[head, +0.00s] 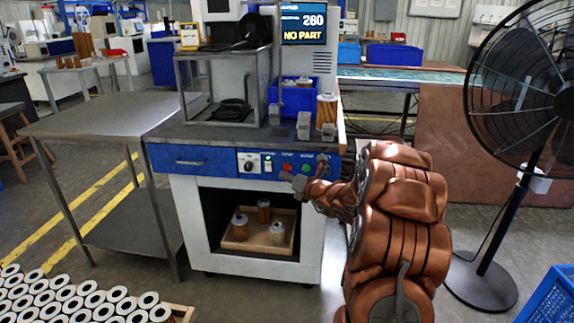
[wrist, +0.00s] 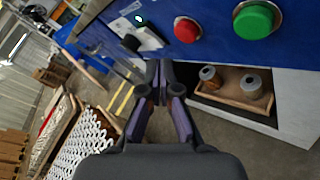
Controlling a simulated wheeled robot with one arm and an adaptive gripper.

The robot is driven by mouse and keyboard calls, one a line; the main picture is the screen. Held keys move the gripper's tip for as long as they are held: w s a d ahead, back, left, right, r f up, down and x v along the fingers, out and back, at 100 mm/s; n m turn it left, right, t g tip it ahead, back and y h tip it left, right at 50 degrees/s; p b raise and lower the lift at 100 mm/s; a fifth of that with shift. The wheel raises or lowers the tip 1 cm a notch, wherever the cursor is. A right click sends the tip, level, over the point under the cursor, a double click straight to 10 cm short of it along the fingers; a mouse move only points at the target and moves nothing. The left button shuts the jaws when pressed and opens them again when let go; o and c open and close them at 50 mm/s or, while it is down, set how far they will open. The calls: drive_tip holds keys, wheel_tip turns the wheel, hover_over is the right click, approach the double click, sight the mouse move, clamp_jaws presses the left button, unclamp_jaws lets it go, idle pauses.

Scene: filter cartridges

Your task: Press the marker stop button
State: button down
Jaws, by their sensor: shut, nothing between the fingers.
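The marker machine's blue front panel (head: 225,161) carries a dial (head: 249,163), a small switch with a green light (head: 268,162), a red button (head: 287,168) and a green button (head: 304,169). Their labels are too small to read for certain. In the wrist view the red button (wrist: 187,29) and the larger-looking green button (wrist: 255,20) are unobstructed. My gripper (head: 299,184) is just in front of the panel, below the buttons. In the wrist view my gripper (wrist: 160,68) is shut and empty, its fingertips below and left of the red button, apparently apart from it.
The screen (head: 304,24) reads 260 and NO PART. A filter cartridge (head: 326,110) and a blue bin (head: 292,98) stand on the machine top. A wooden tray (head: 258,243) with cartridges sits in the lower opening. A fan (head: 520,80) stands right; a steel table (head: 95,118) left.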

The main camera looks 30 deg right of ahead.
drive_tip(key=shift+w+d+p, duration=0.4)
drive_tip(key=shift+w+d, duration=0.2)
drive_tip(key=shift+w+d, duration=0.1)
drive_tip(key=shift+w, duration=0.05)
idle(1.2)
drive_tip(key=shift+w+d+p, duration=0.15)
drive_tip(key=shift+d+p, duration=0.05)
drive_tip(key=shift+p, duration=0.25)
drive_tip(key=shift+w+d+p, duration=0.2)
drive_tip(key=shift+w+p, duration=0.1)
drive_tip(key=shift+p, duration=0.15)
idle(0.5)
drive_tip(key=shift+s+a, duration=0.1)
drive_tip(key=shift+s+a+b, duration=0.4)
drive_tip(key=shift+s+b, duration=0.1)
drive_tip(key=shift+f, duration=0.1)
idle(0.4)
